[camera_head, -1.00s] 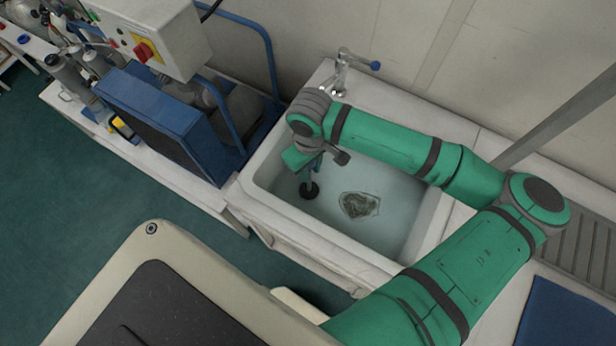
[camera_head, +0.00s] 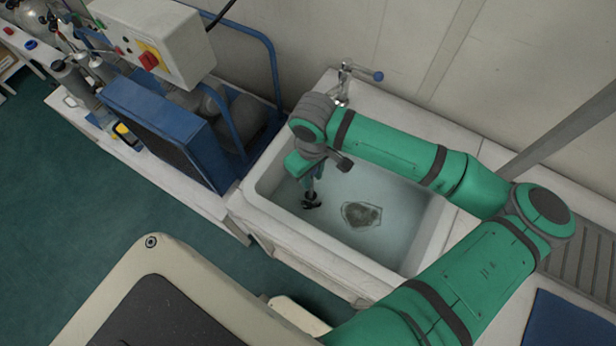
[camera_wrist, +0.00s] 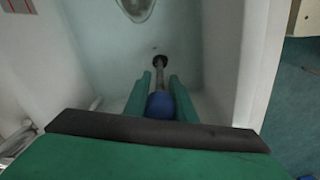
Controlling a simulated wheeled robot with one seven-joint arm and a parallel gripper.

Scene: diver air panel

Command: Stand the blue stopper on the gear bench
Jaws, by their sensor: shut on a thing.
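The blue stopper (camera_wrist: 160,105) shows in the wrist view as a rounded blue knob with a grey stem running to a dark foot. My gripper (camera_wrist: 160,88) is shut on the knob, one green finger on each side. In the head view my gripper (camera_head: 311,178) points down into the left part of the white sink (camera_head: 262,187), with the dark foot (camera_head: 311,202) below it at the basin floor. I cannot tell whether the foot touches the floor. A white bench (camera_head: 190,190) at the left carries cylinders and gear; I take it as the gear bench.
A blue-framed machine (camera_head: 160,120) and a control box (camera_head: 155,35) stand close left of the sink. A tap (camera_head: 344,82) rises behind the basin. A grey patch (camera_head: 361,214) lies in the basin. A blue mat (camera_head: 570,325) is at lower right.

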